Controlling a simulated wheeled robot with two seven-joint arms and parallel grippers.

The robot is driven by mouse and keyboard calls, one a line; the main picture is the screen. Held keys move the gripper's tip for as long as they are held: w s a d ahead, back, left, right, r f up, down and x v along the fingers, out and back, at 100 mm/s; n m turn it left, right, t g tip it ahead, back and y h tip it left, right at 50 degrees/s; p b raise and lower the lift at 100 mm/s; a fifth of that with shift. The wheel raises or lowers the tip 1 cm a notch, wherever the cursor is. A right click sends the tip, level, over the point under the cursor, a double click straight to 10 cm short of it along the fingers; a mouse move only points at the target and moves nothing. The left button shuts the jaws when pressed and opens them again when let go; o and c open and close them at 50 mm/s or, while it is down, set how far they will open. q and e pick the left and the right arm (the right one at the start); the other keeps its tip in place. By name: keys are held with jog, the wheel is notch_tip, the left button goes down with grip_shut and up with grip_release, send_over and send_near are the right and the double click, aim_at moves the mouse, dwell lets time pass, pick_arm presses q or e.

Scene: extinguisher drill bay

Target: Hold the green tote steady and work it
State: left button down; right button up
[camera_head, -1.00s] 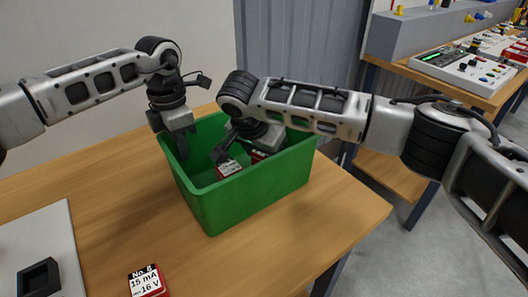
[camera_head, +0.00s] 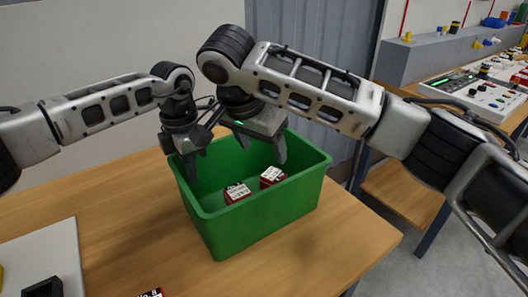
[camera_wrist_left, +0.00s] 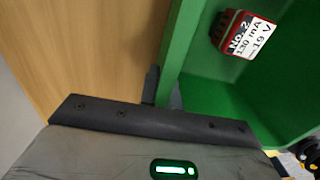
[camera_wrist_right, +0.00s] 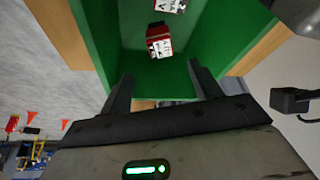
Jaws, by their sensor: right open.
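The green tote (camera_head: 265,227) stands on the wooden table, open side up. Inside it lie two small red boxes with white labels, a nearer one (camera_head: 236,193) and a farther one (camera_head: 272,177). The left wrist view shows one labelled No. 2, 130 mA, 19 V (camera_wrist_left: 243,37). My left gripper (camera_wrist_left: 163,90) is shut on the tote's left wall, one finger on each side. My right gripper (camera_wrist_right: 162,82) is open and empty, over the far part of the tote. Its fingers point down, clear of both boxes; one finger is partly hidden in the head view.
Another red box (camera_head: 149,293) shows at the bottom edge of the head view. A grey board (camera_head: 45,255) with a black square holder (camera_head: 42,287) lies at the left. A second bench (camera_head: 445,85) with equipment stands at the back right.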

pick_arm(q)
jog(key=c, duration=1.6)
grip_release()
jog(key=shift+o, duration=0.2)
